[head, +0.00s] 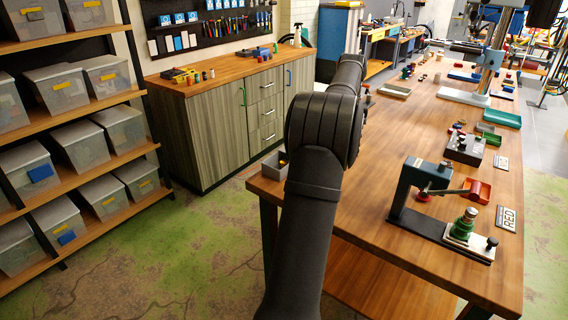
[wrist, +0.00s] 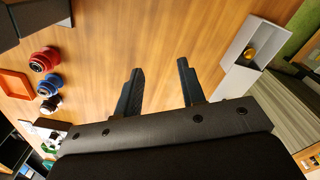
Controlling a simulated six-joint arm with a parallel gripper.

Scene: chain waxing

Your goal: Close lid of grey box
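A small open grey box (head: 272,166) sits at the left edge of the wooden table in the head view, partly hidden by my arm, with something yellowish inside. In the wrist view a pale grey open box (wrist: 233,50) lies at the upper right with an orange-yellow object in it. A flat pale panel (wrist: 238,82) adjoins its near side; it looks like the lid standing open. My gripper (wrist: 160,66) is open and empty over bare table, to the left of the box and apart from it. In the head view my arm hides the gripper.
Red (wrist: 44,60) and blue (wrist: 49,85) round pieces and an orange tray (wrist: 14,84) lie at the left of the wrist view. A dark press (head: 440,205) stands on the table's near right. The wood between the fingers and box is clear.

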